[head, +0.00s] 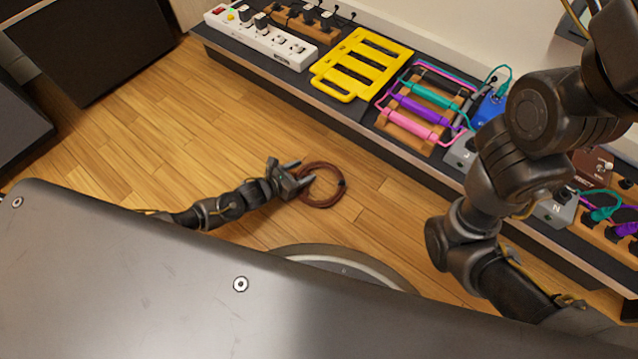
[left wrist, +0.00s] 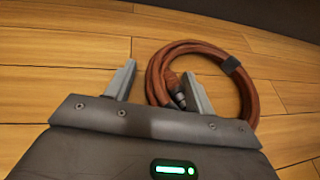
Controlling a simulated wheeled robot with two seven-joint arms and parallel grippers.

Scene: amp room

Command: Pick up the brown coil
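The brown coil (head: 337,200) is a loop of reddish-brown cable with a black band, lying on the wooden floor. My left gripper (head: 298,174) is at the coil's left side, low near the floor. In the left wrist view the coil (left wrist: 250,102) shows its plug end inside the loop. The left gripper's fingers (left wrist: 160,82) are spread apart. One finger is outside the loop, and the other overlaps the loop's inside near the plug. I cannot tell whether they touch the cable. My right arm is at the right of the head view, but its gripper is out of view.
A low dark shelf (head: 350,131) runs along the wall, with a white power strip (head: 262,40), a yellow rack (head: 345,88) and coloured cables on a wooden rack (head: 390,128). Dark cabinets (head: 85,40) stand at the upper left. Wooden floor (head: 180,130) is clear left of the coil.

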